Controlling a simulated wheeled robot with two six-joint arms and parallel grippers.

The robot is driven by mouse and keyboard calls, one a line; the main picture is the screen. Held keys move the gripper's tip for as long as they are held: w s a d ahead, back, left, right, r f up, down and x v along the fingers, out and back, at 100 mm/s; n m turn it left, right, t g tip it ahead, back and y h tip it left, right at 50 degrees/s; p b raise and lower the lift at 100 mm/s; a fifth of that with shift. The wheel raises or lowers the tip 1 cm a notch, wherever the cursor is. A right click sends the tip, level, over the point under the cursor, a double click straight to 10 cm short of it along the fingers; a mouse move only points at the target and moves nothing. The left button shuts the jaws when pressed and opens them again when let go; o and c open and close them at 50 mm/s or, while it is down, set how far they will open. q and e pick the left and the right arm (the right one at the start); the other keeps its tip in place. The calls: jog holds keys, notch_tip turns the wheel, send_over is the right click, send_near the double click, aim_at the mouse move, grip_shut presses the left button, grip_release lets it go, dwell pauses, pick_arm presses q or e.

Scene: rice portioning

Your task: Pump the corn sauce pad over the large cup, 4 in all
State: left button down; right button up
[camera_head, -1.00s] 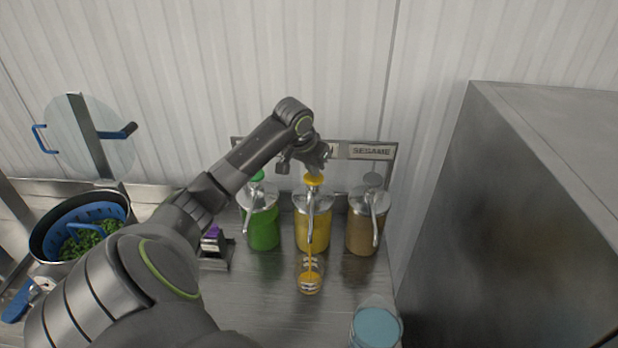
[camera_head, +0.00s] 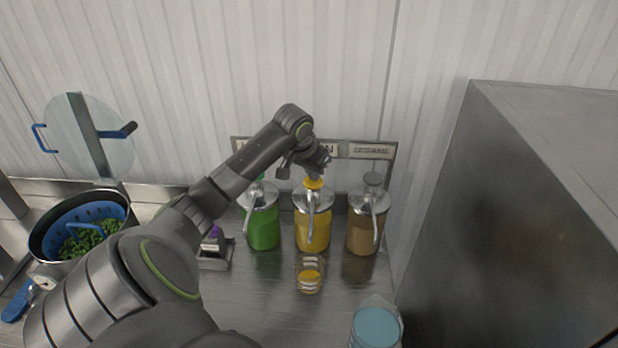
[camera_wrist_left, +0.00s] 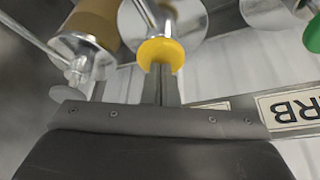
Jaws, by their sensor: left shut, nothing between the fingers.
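The corn sauce jar (camera_head: 312,231) holds yellow sauce and stands in the middle of three pump jars. Its yellow pump pad (camera_head: 313,184) is on top, and its spout points down toward the cup. My left gripper (camera_head: 317,172) is shut and empty, directly at the pad from above. In the left wrist view, the yellow pad (camera_wrist_left: 160,53) is at the gripper's fingertips (camera_wrist_left: 161,82); exact contact is hard to tell. A clear cup (camera_head: 309,283) with some yellow-orange sauce in it stands below the spout. My right gripper is not in view.
A green sauce jar (camera_head: 263,226) stands left and a brown sesame jar (camera_head: 364,231) right. A light-blue container (camera_head: 376,327) is at the front right. A pot with a blue basket (camera_head: 90,212) is at left. A large metal box (camera_head: 530,220) bounds the right side.

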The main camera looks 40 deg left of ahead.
pick_arm(q)
jog(key=shift+r, duration=1.55)
jog(key=shift+f, duration=0.2)
jog(key=shift+f, duration=1.65)
jog(key=shift+r, duration=1.85)
jog(key=shift+f, duration=0.2)
